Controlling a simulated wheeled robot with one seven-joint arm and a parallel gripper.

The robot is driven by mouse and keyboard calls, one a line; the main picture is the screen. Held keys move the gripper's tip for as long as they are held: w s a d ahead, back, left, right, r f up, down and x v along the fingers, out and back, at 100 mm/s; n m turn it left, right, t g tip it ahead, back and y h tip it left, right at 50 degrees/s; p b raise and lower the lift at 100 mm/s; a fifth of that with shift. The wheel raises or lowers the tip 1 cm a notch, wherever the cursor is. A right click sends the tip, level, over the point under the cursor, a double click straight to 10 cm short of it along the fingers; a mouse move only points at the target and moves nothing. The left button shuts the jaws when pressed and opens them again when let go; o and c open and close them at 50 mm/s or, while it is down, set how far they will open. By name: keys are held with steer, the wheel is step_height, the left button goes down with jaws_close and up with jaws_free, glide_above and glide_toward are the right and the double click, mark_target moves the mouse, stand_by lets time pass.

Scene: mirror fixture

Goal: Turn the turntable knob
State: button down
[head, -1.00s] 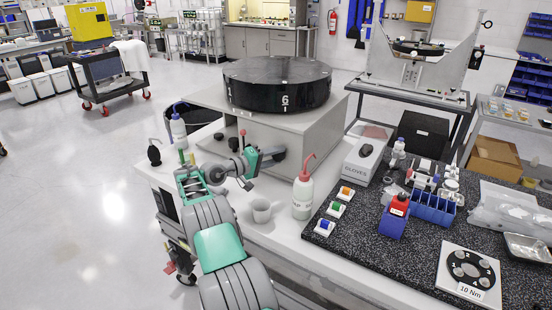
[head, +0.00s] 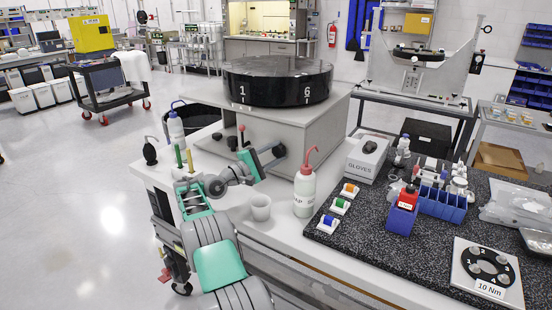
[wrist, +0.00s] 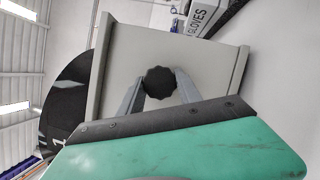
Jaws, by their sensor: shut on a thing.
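The turntable is a black disc (head: 277,82) on top of a grey box (head: 290,128); white marks 1 and 6 show on its rim in the head view. The dark scalloped knob (wrist: 159,86) is on the box's face in the wrist view. My gripper (wrist: 157,84) reaches the box's front, with one grey finger on each side of the knob, shut on it. The disc's edge also shows in the wrist view (wrist: 68,100).
A red-capped wash bottle (head: 304,193) and a white cup (head: 260,207) stand right of my arm. A red-tipped lever (head: 242,136) stands close to my gripper.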

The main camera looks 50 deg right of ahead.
stand_by(0.4)
steer(key=c, duration=0.8)
jaws_free()
